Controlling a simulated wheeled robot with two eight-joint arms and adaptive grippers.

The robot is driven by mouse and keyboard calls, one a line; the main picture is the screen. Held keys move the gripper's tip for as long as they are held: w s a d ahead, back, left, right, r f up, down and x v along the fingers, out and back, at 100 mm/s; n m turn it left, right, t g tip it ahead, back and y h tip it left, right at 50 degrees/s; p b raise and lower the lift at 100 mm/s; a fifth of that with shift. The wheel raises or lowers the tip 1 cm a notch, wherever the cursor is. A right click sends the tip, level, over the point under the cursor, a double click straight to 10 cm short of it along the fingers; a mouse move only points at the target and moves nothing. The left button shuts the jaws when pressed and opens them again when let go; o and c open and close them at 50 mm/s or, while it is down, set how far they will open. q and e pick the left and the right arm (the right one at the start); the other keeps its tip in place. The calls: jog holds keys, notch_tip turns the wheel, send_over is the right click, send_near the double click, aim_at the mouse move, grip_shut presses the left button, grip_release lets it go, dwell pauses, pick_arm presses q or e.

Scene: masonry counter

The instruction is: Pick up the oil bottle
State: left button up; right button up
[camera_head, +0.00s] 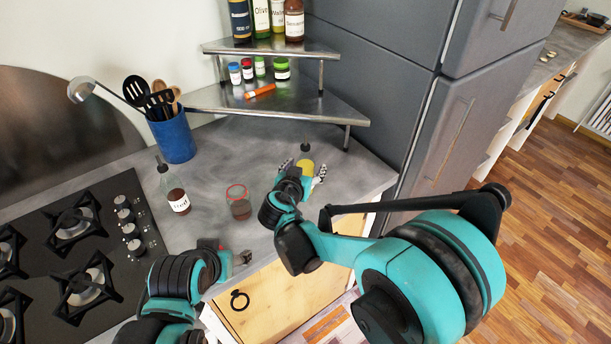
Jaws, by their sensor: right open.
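A bottle with yellow contents and a dark, thin top (306,164), which looks like the oil bottle, stands on the grey counter near its right part. My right gripper (303,171) is open at this bottle, with one finger showing on each side of it. Whether the fingers touch it cannot be told, and its lower part is hidden behind the gripper. My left gripper (240,258) is low at the counter's front edge, away from the bottle; its fingers are too small and hidden to read.
A labelled dark-liquid bottle (177,190) and a red-rimmed glass (238,203) stand left of the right gripper. A metal corner shelf (300,106) with jars and bottles is behind. A blue utensil holder (172,138), gas hob (75,245) and grey fridge (385,75) bound the space.

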pick_arm(q)
jog(key=shift+r, duration=0.1)
pick_arm(e)
jog(key=shift+r, duration=0.1)
pick_arm(q)
jog(key=shift+s, duration=0.1)
pick_arm(e)
jog(key=shift+s, duration=0.1)
jog(key=c, duration=0.4)
grip_shut()
jog(key=shift+r, duration=0.1)
